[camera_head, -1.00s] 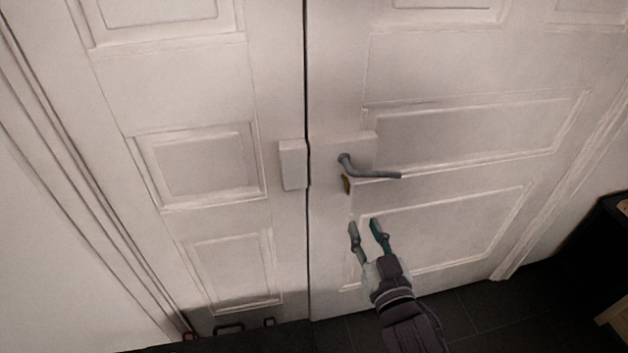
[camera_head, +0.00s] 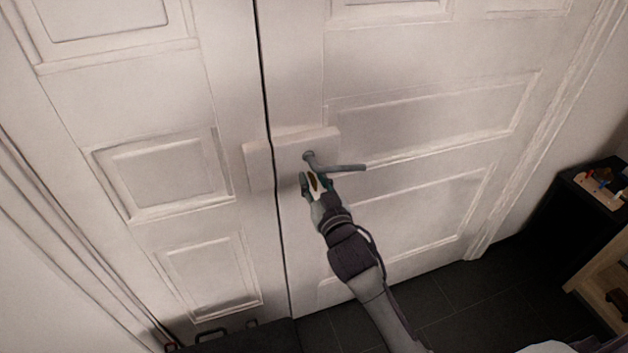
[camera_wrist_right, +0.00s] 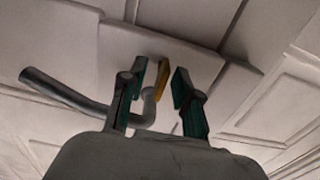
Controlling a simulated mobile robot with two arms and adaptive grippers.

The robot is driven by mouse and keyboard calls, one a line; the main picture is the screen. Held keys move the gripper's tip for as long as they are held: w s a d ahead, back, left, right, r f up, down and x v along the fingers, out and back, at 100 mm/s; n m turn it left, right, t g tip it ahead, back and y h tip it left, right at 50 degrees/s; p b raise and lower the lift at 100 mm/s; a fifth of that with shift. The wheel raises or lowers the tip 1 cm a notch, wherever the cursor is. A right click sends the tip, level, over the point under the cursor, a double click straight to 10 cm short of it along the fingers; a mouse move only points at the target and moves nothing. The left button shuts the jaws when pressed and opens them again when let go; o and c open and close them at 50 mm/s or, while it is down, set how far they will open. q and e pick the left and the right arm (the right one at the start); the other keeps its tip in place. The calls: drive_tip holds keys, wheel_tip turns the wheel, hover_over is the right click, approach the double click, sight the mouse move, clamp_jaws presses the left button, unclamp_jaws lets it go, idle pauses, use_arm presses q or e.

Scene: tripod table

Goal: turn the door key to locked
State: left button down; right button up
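The door key (camera_wrist_right: 162,79) is a flat yellow piece under the grey door handle (camera_head: 338,166), on the pale lock plate (camera_wrist_right: 120,50) of the white right-hand door. My right gripper (camera_head: 316,178) is at the key, just below the handle's pivot. In the right wrist view my right gripper (camera_wrist_right: 160,85) is open, with its two green-padded fingers on either side of the key. The key is nearer the left finger; whether it touches is unclear. In the head view the fingers mostly hide the key. My left gripper is not in view.
The handle's bar (camera_wrist_right: 65,92) runs close beside the left finger in the wrist view. The left door leaf (camera_head: 165,180) is shut against the right one. A dark cabinet (camera_head: 590,200) with small items on top stands at the far right. Dark floor (camera_head: 440,300) lies below.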

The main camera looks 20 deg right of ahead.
clamp_jaws()
drive_tip(key=shift+n, duration=0.4)
drive_tip(key=shift+n+p, duration=0.75)
drive_tip(key=shift+n, duration=0.25)
drive_tip(key=n+p, duration=0.1)
drive_tip(key=n, duration=0.2)
drive_tip(key=shift+a+n, duration=0.15)
drive_tip(key=shift+n, duration=0.15)
drive_tip(key=n+p, duration=0.1)
drive_tip(key=n, duration=0.4)
drive_tip(key=shift+f+n, duration=0.1)
drive_tip(key=shift+n, duration=0.2)
drive_tip(key=n+p, duration=0.1)
drive_tip(key=n, duration=0.4)
drive_tip(key=shift+a+f+n, duration=0.1)
drive_tip(key=shift+f+n, duration=0.05)
drive_tip(key=shift+n, duration=0.25)
